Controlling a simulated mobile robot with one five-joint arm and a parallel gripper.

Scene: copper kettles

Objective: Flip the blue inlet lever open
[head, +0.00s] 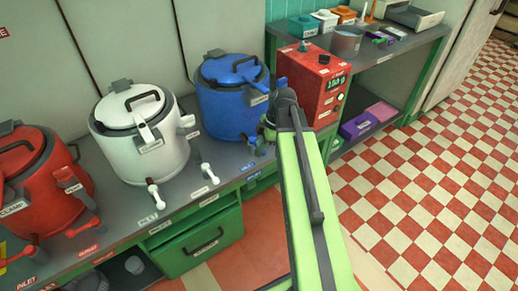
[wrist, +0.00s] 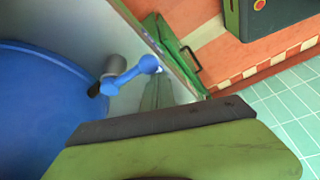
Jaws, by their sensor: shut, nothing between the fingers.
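The blue kettle (head: 228,108) stands on the grey counter, left of my arm in the head view. Its rounded blue side also fills the left of the wrist view (wrist: 45,105). The blue lever (wrist: 133,74) sticks out from a grey fitting beside the kettle, toward the counter's front edge. My gripper (head: 267,130) is low at the kettle's front right in the head view, partly hidden by my arm. Its green and dark finger (wrist: 165,140) crosses the bottom of the wrist view, shut and empty. The lever shows apart from it in that picture.
A white kettle (head: 140,140) and a red kettle (head: 40,185) stand to the left. A red control box (head: 312,85) stands close right of the blue kettle. A green drawer (head: 200,243) is below the counter. Checkered floor lies open at right.

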